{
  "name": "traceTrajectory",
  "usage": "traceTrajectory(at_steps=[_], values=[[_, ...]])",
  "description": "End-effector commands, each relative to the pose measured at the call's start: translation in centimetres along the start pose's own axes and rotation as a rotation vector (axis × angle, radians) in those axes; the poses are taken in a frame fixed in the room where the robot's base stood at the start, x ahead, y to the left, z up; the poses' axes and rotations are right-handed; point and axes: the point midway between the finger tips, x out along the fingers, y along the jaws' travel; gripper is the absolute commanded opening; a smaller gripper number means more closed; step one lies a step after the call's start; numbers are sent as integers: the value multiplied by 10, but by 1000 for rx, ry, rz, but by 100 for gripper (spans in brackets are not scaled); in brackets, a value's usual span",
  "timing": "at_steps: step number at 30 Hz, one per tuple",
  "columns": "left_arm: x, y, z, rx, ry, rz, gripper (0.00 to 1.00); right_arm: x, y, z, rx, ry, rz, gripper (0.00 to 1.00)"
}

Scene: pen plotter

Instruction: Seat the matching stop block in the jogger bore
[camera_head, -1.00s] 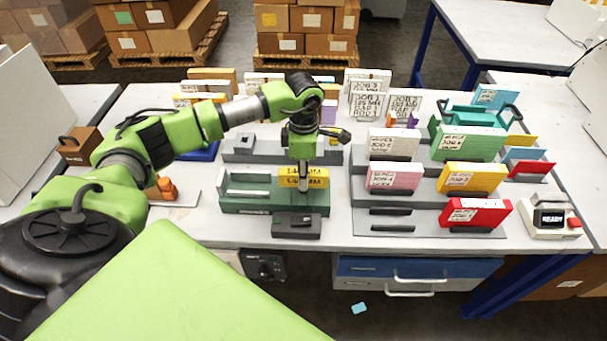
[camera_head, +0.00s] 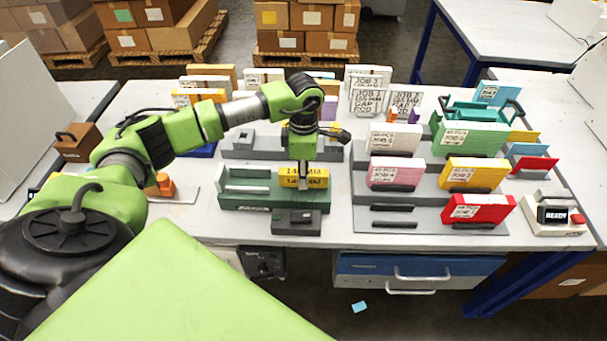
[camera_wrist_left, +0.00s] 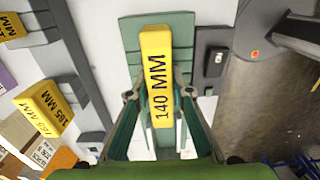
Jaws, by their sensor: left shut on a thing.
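The yellow stop block marked 140 MM (camera_head: 303,177) is at the right part of the green jogger (camera_head: 245,200). In the left wrist view the block (camera_wrist_left: 157,60) lies between the fingers of my left gripper (camera_wrist_left: 155,98), which is shut on it. The green jogger (camera_wrist_left: 184,40) shows behind and below the block. The bore is hidden by the block and gripper, so I cannot tell whether the block is in it or above it. My left gripper (camera_head: 303,184) comes down from above. My right gripper is not in view.
A yellow 165 MM block (camera_wrist_left: 45,107) stands on a grey rack at the left of the wrist view. A dark control box (camera_head: 297,221) sits at the jogger's front. Tiered racks with coloured pads, including a red one (camera_head: 478,209), stand to the right.

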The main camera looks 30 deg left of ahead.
Motion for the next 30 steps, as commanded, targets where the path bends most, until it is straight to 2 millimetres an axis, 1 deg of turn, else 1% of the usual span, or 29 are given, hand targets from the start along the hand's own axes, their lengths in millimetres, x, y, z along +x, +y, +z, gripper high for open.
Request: traceTrajectory(at_steps=[19,20,21,22,30], values=[[14,0,0,0,-1,1,0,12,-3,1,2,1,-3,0],[12,0,0,0,-1,1,28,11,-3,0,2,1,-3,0],[12,0,0,0,-1,1,38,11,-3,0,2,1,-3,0],[12,0,0,0,-1,1,40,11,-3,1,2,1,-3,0],[13,0,0,0,0,0,40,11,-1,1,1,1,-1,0]])
